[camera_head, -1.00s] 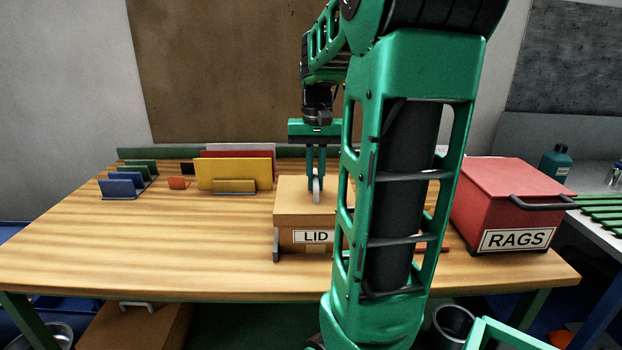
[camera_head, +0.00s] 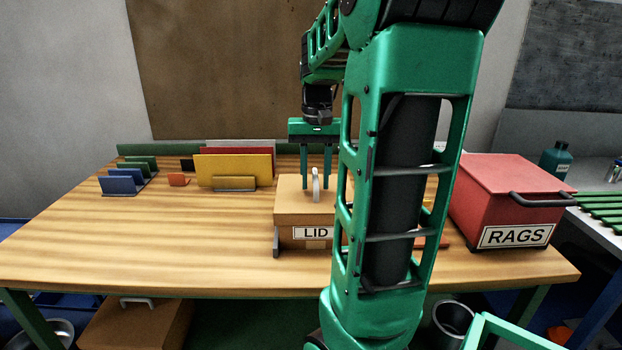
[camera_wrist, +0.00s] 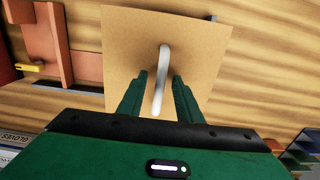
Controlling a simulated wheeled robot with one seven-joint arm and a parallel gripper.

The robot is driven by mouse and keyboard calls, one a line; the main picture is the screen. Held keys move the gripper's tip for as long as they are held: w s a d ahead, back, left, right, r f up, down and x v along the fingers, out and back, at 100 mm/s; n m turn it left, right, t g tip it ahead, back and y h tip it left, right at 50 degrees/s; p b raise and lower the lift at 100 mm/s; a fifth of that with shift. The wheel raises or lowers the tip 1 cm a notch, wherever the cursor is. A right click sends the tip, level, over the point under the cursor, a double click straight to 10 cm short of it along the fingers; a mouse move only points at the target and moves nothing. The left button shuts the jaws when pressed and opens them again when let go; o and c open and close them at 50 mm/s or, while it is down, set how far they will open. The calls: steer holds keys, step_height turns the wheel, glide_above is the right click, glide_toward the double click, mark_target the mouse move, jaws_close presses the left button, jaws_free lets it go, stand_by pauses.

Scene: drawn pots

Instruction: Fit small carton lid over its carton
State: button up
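In the wrist view the open fingers (camera_wrist: 159,77) flank the handle (camera_wrist: 161,80) with gaps, over the square lid top (camera_wrist: 195,45).
A red RAGS box (camera_head: 510,195) stands on the table's right. Colored panels in racks (camera_head: 235,167) stand at the back left. The table (camera_head: 160,240) is clear at front left.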

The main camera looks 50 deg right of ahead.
step_height(320, 180, up, 11)
steer(key=shift+w+f, duration=0.15)
steer(key=shift+f, duration=0.05)
stand_by(0.7)
steer(key=s+a+f+n, duration=0.1)
steer(key=s+a+f, duration=0.5)
steer(key=a+f, duration=0.2)
steer(key=s+a+f+n, duration=0.2)
steer(key=s+a+f, duration=0.5)
steer(key=f, duration=0.4)
steer(key=shift+s+a+n, duration=0.3)
steer(key=shift+a, duration=0.35)
